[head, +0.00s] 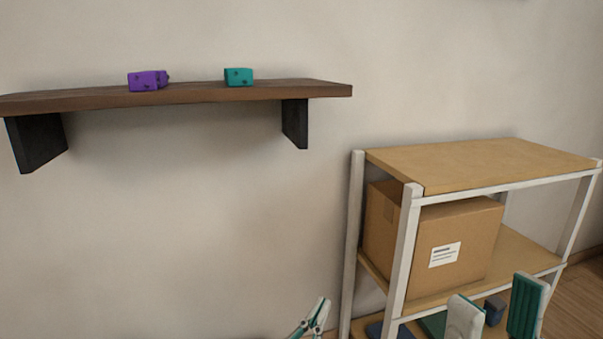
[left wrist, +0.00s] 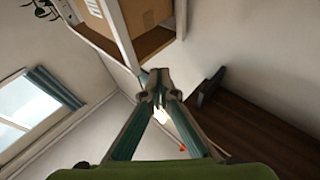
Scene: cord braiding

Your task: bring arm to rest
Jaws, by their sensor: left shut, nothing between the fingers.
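My left gripper (head: 316,314) shows at the bottom edge of the head view, in front of the wall and left of the shelf rack. In the left wrist view its fingers (left wrist: 161,84) come together at the tips with nothing held. My right gripper (head: 497,294) is at the bottom right of the head view, in front of the rack, with its two fingers apart and nothing seen held between them. Most of both arms is out of the head view. No cord is visible.
A wooden wall shelf (head: 300,91) carries a purple block (head: 147,81) and a teal block (head: 239,77). A white-framed rack (head: 480,165) holds a cardboard box (head: 470,225). Some items lie low in the rack. A window (left wrist: 28,108) shows in the left wrist view.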

